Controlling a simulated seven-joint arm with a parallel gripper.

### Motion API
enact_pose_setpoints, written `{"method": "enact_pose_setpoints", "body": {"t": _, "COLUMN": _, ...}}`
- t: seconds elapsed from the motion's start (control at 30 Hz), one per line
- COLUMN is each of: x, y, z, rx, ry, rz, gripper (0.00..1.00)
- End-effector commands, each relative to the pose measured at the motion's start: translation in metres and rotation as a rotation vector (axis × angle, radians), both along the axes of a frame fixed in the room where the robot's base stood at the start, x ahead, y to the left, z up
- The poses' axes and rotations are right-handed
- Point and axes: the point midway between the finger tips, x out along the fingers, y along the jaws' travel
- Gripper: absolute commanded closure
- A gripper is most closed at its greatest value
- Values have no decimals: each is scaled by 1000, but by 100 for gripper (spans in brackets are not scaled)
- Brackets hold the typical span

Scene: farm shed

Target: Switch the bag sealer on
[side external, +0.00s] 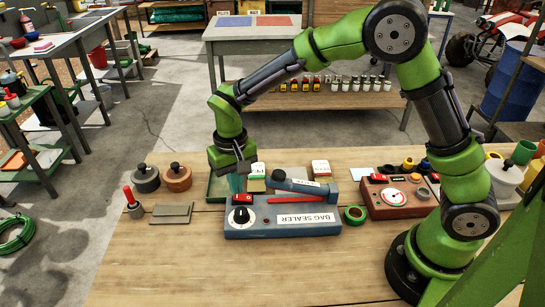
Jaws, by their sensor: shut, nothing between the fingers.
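The bag sealer (262,226) is a blue-grey box with a "BAG SEALER" label, standing near the front of the wooden bench. Its top carries a red switch (242,198) at the back left and a black knob (241,215) in front of that. A long sealing arm (297,186) with a dark rounded end is raised over a red strip (295,199).
The bench's front strip is clear.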

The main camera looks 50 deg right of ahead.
Motion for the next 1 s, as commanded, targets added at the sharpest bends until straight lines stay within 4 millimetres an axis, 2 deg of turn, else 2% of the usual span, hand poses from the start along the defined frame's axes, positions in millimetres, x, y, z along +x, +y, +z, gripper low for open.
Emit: {"method": "enact_pose_setpoints", "body": {"t": 1.0, "x": 0, "y": 0, "z": -16, "rx": -1, "ry": 1, "rz": 0, "gripper": 100}}
